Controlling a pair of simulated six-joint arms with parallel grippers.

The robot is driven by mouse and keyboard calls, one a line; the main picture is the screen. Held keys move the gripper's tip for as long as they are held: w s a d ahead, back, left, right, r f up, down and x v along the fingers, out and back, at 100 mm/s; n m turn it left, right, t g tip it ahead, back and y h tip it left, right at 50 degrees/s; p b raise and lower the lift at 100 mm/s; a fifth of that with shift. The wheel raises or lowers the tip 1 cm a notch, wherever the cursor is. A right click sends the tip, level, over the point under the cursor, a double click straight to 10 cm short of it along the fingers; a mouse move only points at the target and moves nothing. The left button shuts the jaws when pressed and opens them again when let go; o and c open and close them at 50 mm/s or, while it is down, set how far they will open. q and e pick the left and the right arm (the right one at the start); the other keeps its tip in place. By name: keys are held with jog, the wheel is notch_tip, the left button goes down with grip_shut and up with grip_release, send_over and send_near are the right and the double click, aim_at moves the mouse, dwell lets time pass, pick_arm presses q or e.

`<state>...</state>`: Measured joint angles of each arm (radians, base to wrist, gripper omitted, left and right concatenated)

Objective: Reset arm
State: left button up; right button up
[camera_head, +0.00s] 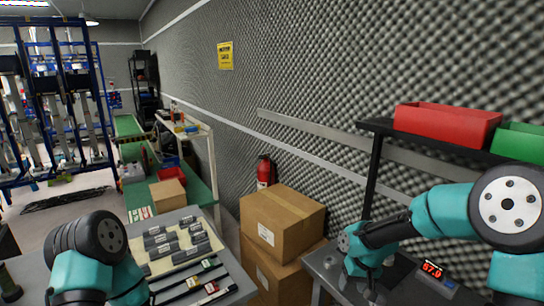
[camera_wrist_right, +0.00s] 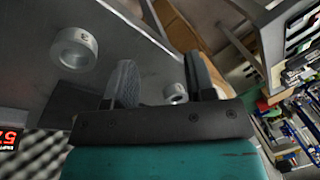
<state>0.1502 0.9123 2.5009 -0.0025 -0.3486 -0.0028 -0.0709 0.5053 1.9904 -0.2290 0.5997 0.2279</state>
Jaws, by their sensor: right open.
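My right gripper (camera_head: 371,292) points down over the grey metal table at the lower right in the head view. In the right wrist view its two dark fingers (camera_wrist_right: 163,82) stand apart, with nothing held between them. A small metal ring (camera_wrist_right: 175,93) lies on the table beyond the gap between the fingers, apart from them. A larger metal ring-shaped piece marked with a digit (camera_wrist_right: 74,48) sits on the table to the left of the fingers. My left arm shows at the lower left in the head view; its gripper is out of frame.
A display with red digits (camera_head: 432,268) stands right of my right gripper. Stacked cardboard boxes (camera_head: 282,222) stand left of that table. A red bin (camera_head: 447,124) and a green bin (camera_head: 520,142) sit on the shelf above.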

jog(key=s+a+f+y, duration=0.1)
jog(key=s+a+f, duration=0.1)
jog(key=s+f, duration=0.3)
jog(key=s+a+f, duration=0.3)
jog(key=f, duration=0.5)
jog(key=s+d+f+m, duration=0.1)
jog(key=s+d+f, duration=0.1)
jog(key=s+f, duration=1)
jog(key=shift+s+d+m+y, duration=0.3)
jog(key=shift+s+m, duration=0.1)
jog(key=shift+s, duration=0.05)
jog(key=shift+f, duration=0.1)
jog(key=shift+c, duration=0.4)
